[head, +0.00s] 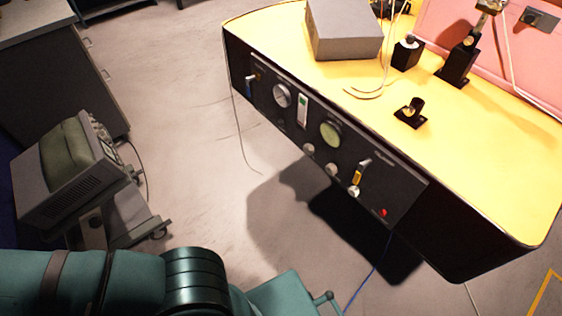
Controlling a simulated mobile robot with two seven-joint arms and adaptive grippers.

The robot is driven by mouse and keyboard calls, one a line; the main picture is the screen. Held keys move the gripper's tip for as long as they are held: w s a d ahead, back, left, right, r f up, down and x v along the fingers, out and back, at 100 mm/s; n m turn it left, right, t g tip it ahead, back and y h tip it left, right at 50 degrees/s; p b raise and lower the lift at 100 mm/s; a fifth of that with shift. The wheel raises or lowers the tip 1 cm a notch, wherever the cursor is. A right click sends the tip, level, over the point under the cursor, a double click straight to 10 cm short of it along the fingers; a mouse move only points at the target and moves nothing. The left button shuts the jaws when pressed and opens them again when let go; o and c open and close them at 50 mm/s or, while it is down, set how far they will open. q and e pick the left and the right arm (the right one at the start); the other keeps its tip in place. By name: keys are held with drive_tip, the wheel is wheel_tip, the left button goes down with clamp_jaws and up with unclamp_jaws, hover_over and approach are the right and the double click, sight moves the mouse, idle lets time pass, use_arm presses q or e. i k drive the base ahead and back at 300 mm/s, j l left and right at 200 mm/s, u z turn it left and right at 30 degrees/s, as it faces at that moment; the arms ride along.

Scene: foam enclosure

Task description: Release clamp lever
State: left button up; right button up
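A yellow-topped bench (480,150) with a dark front control panel (405,190) stands at the right in the head view. A lever with a silver end and a yellow part (357,176) sits near the right end of the panel. A second, smaller lever with a blue part (250,83) sits at the panel's left end. I cannot tell which of them is the clamp lever. Neither of my grippers is in view, and nothing is seen touching either lever.
The panel also carries a round gauge (281,96), a green dial (331,133) and a red button (383,212). A grey box (343,30) and black fixtures (411,112) stand on the bench. A monitor on a cart (75,170) is at left. Bare floor (185,110) lies between.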

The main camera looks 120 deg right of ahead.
sight(362, 166)
drive_tip(key=k+z, duration=0.1)
drive_tip(key=z, duration=4.5)
drive_tip(key=i+z, duration=0.2)
drive_tip(key=z, duration=0.15)
